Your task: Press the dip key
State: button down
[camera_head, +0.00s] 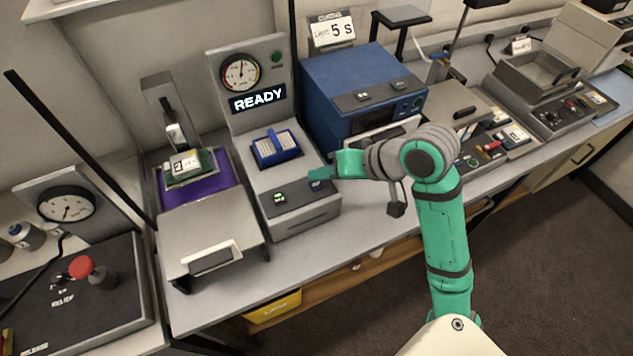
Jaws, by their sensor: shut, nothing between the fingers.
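A grey machine (302,210) with a gauge and a lit "READY" display (258,98) stands on the bench left of the middle. Its sloped front panel has a small green-lit control (279,197) and a dark blue key (316,186) to the right of it. I cannot read the labels, so I cannot tell for sure which is the dip key. My gripper (314,175) is shut and empty. Its tip is just above the blue key in the picture and partly covers it. I cannot tell whether it touches the key.
A blue tray with a white rack (277,147) sits on the machine behind the panel. A purple-topped station (200,190) stands to the left. A red knob (82,267) is at far left.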

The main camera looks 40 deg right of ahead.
jog(key=shift+f, duration=0.15)
dwell(0.6)
jog(key=shift+f, duration=0.3)
